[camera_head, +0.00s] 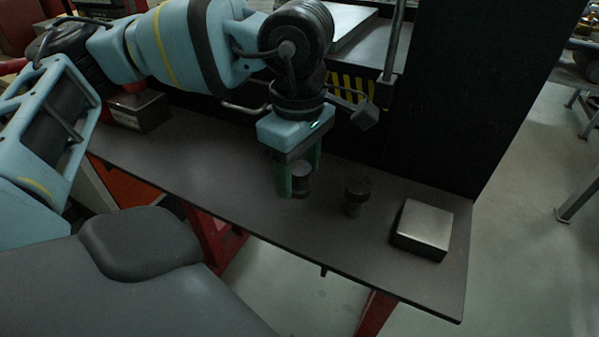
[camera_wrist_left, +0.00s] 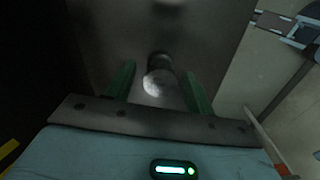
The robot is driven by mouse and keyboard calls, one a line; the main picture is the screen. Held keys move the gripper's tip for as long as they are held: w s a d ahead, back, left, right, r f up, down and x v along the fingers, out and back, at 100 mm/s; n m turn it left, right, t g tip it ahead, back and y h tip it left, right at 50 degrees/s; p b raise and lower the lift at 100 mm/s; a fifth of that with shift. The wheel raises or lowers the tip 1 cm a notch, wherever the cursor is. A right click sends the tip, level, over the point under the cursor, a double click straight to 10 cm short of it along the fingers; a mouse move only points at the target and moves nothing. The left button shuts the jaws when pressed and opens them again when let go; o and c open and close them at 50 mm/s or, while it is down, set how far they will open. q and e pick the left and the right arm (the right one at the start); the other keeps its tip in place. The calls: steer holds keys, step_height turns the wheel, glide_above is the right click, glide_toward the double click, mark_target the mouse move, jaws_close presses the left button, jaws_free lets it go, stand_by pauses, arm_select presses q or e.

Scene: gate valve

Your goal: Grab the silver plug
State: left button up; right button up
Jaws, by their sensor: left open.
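The silver plug (camera_head: 301,176) stands on the dark bench between the fingers of my left gripper (camera_head: 299,182). In the head view it looks like a dark grey cylinder with a lighter top, partly hidden by a green finger. In the left wrist view its round, bright silver top (camera_wrist_left: 158,83) lies between the two green fingers of my left gripper (camera_wrist_left: 159,88), with a darker part behind it. The gripper is open and points down, with a finger on either side of the plug. Whether a finger touches it, I cannot tell. My right gripper is not in view.
A dark, wide-topped plug-like part (camera_head: 355,196) stands just right of my left gripper. A square metal block (camera_head: 424,228) lies near the bench's right end. The bench (camera_head: 235,200) is clear at the front left. A black panel (camera_head: 465,90) rises behind.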

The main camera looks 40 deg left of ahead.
mark_target(299, 167)
arm_select(q)
jaws_close()
stand_by(0.3)
steer(key=shift+r, duration=0.15)
steer(key=shift+r, duration=0.6)
step_height(299, 167, up, 2)
steer(key=s+a+r+b, duration=0.1)
steer(key=s+b, duration=0.4)
steer(key=s, duration=1.1)
steer(key=shift+a+r+b, duration=0.25)
steer(key=shift+a+b, duration=0.15)
steer(key=shift+a, duration=0.1)
